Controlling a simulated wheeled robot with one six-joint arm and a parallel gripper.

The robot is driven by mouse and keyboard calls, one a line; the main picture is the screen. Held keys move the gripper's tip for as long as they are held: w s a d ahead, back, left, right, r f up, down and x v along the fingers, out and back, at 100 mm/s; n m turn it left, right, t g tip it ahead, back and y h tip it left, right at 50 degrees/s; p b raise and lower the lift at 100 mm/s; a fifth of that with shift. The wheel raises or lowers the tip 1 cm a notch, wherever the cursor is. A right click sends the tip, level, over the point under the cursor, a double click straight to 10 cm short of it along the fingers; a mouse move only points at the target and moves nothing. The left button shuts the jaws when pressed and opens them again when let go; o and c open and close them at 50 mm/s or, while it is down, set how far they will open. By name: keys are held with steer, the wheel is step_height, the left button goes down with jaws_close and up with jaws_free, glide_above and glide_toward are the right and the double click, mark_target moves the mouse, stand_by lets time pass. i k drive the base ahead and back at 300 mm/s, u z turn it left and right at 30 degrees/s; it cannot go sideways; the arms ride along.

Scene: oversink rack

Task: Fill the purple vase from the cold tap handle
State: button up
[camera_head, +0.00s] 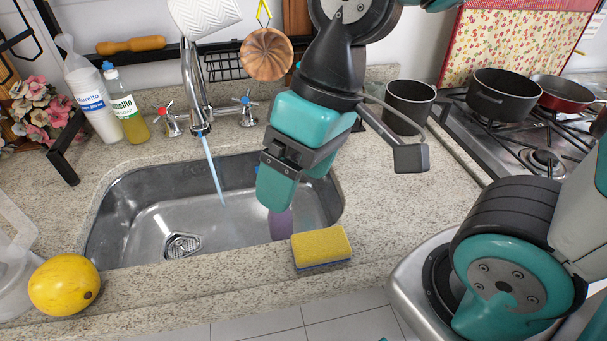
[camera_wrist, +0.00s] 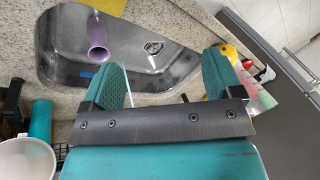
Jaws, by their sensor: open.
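The purple vase (camera_head: 281,224) is in the right part of the sink (camera_head: 150,215), partly hidden behind my gripper in the head view. The wrist view shows more of the vase (camera_wrist: 97,35), with its open rim; I cannot tell whether anything is in it. My gripper (camera_head: 290,185) is open and empty above the right side of the sink, apart from the vase; its fingers also show in the wrist view (camera_wrist: 160,68). The cold tap handle (camera_head: 246,108), marked blue, is right of the spout (camera_head: 197,100). A pale blue stream (camera_head: 213,170) runs from the spout into the sink, left of the vase.
A yellow sponge (camera_head: 321,247) lies on the front counter, with a yellow fruit (camera_head: 64,285) at left. Bottles (camera_head: 127,105) stand back left. A dark cup (camera_head: 408,105) stands right of my gripper, near pots (camera_head: 503,95) on the stove.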

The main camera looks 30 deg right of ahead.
mark_target(245, 101)
steer(key=z, duration=1.95)
steer(key=k, duration=1.1)
steer(key=u, duration=1.4)
steer(key=i, duration=0.5)
steer(key=z, duration=0.05)
